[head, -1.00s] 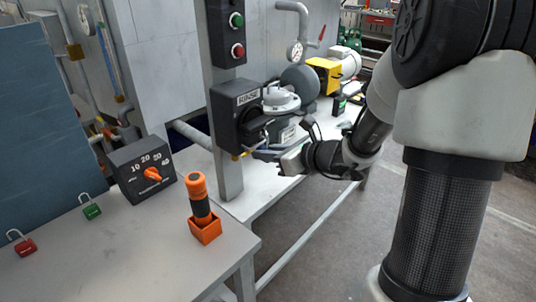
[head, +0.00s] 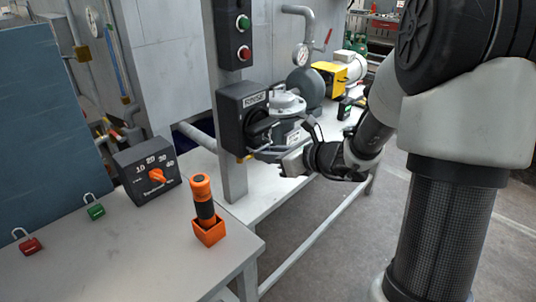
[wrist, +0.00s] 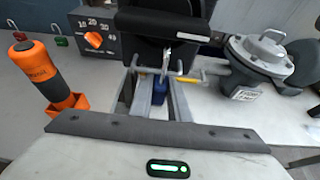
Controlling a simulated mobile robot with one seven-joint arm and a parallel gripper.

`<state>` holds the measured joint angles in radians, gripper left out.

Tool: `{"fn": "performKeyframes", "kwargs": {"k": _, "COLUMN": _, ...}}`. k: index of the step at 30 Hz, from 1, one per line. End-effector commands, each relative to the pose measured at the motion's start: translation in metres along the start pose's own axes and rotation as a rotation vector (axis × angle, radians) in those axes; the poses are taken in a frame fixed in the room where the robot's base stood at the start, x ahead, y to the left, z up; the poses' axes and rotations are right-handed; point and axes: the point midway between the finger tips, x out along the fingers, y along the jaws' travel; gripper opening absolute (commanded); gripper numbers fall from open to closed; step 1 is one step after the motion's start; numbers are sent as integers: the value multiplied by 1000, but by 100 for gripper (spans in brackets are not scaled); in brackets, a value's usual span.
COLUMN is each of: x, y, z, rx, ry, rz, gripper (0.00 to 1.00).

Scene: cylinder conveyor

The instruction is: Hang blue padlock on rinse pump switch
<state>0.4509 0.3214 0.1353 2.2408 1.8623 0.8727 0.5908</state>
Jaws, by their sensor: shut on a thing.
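The rinse pump switch (head: 232,104) is a black box marked RINSE on a grey post, with a dark handle on its front. In the wrist view the switch (wrist: 155,22) fills the top middle. My gripper (head: 284,162) is just right of and below the switch. In the wrist view my gripper (wrist: 158,97) is shut on the blue padlock (wrist: 160,85), whose body sits between the fingers. Its metal shackle points up at the underside of the switch, by a metal bar. I cannot tell whether the shackle passes through anything. The padlock is hidden in the head view.
Red (head: 31,246) and green (head: 96,211) padlocks lie on the left bench, beside a dial box (head: 147,170) and an orange-handled tool (head: 203,200) in an orange holder. A grey pump valve (head: 288,104) stands close right of the switch. A yellow box (head: 326,75) is farther back.

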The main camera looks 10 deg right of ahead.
Motion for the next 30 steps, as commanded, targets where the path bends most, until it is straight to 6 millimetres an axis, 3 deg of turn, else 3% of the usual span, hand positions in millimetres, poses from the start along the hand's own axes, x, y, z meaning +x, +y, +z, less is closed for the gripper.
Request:
{"fn": "performKeyframes", "kwargs": {"k": 13, "x": 1, "y": 0, "z": 1, "rx": -2, "ry": -3, "rz": 1, "gripper": 0}}
{"fn": "performKeyframes", "kwargs": {"k": 30, "x": 8, "y": 0, "z": -16, "rx": -1, "ry": -2, "rz": 1, "gripper": 0}}
